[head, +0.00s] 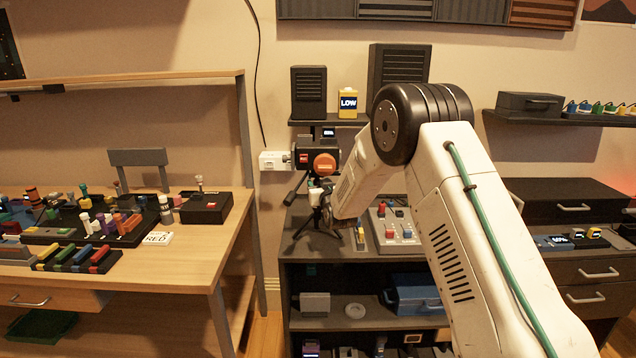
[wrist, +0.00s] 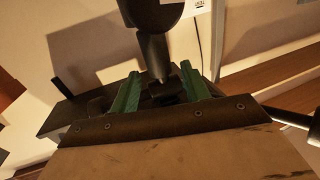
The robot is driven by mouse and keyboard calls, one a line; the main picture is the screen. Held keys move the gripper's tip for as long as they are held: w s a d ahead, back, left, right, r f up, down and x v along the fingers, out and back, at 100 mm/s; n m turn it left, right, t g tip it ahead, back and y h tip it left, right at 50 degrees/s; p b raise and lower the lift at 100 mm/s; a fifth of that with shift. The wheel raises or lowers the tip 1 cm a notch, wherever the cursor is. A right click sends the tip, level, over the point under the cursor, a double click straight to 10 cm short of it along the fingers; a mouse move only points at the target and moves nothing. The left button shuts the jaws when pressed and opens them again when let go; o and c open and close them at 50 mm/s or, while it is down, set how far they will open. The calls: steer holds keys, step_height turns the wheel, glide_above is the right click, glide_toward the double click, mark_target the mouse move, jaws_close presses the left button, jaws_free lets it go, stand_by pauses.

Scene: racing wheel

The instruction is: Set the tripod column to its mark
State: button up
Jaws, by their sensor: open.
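The tripod (head: 318,216) stands on the dark cabinet in the head view, its legs spread. A dark camera-like head with an orange round front (head: 325,163) sits on top. My arm reaches in from the right and hides part of the tripod's middle. In the wrist view, my gripper (wrist: 160,86) has two green fingers apart. The dark tripod column (wrist: 153,48) shows beyond and between them, with a darker block at its lower end. I cannot tell whether a finger touches it. No mark on the column can be made out.
A control box with red and blue knobs (head: 395,228) stands right of the tripod on the cabinet top (head: 365,258). A small shelf above holds dark boxes and a yellow LOW container (head: 348,103).

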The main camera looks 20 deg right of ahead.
steer(key=shift+w, duration=1.45)
jaws_close()
step_height(320, 180, up, 6)
steer(key=shift+r, duration=0.15)
jaws_free()
steer(key=shift+s, duration=0.1)
